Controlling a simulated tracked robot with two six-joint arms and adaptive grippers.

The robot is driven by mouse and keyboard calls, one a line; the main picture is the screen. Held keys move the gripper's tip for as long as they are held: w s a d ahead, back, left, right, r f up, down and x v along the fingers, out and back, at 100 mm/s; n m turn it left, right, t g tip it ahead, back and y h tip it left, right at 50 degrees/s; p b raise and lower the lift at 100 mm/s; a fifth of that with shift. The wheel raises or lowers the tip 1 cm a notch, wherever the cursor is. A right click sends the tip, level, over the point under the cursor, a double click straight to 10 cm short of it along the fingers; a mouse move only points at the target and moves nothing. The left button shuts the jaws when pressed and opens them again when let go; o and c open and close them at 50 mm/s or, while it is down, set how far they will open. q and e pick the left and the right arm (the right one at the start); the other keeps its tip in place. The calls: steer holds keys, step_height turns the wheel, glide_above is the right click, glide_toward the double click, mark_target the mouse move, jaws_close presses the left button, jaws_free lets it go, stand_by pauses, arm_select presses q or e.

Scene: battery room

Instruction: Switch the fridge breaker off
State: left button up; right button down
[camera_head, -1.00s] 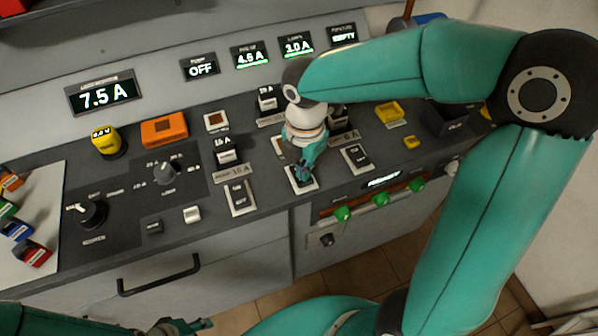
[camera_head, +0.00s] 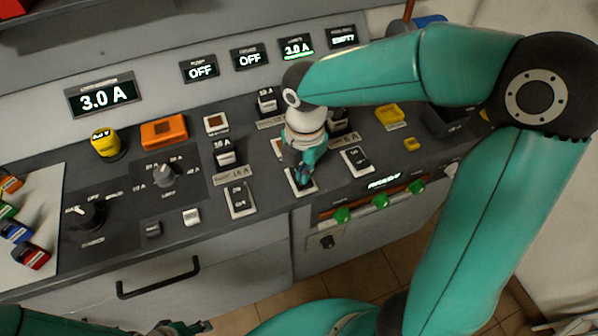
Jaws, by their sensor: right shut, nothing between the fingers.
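The middle breaker (camera_head: 306,189), a rocker on a light plate, is partly hidden under my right gripper (camera_head: 303,178). That gripper is shut and empty, its fingertips pointing down at the rocker. I cannot tell whether they touch it. The second small display (camera_head: 249,59), which appears to be the fridge one, reads OFF. The large display (camera_head: 104,96) reads 3.0 A. The breaker's own label is hidden or too small to read. My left gripper (camera_head: 186,327) is at the bottom edge, away from the panel; its opening is unclear.
Similar rockers stand on either side, the left one (camera_head: 240,198) and the right one (camera_head: 357,159). The pump display (camera_head: 199,70) reads OFF and the lights display (camera_head: 297,48) 3.0 A. Green knobs (camera_head: 380,200) and a drawer handle (camera_head: 159,278) are on the front.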

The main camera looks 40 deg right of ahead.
steer(key=shift+r+p, duration=2.6)
steer(key=shift+r, duration=0.65)
steer(key=shift+f, duration=0.1)
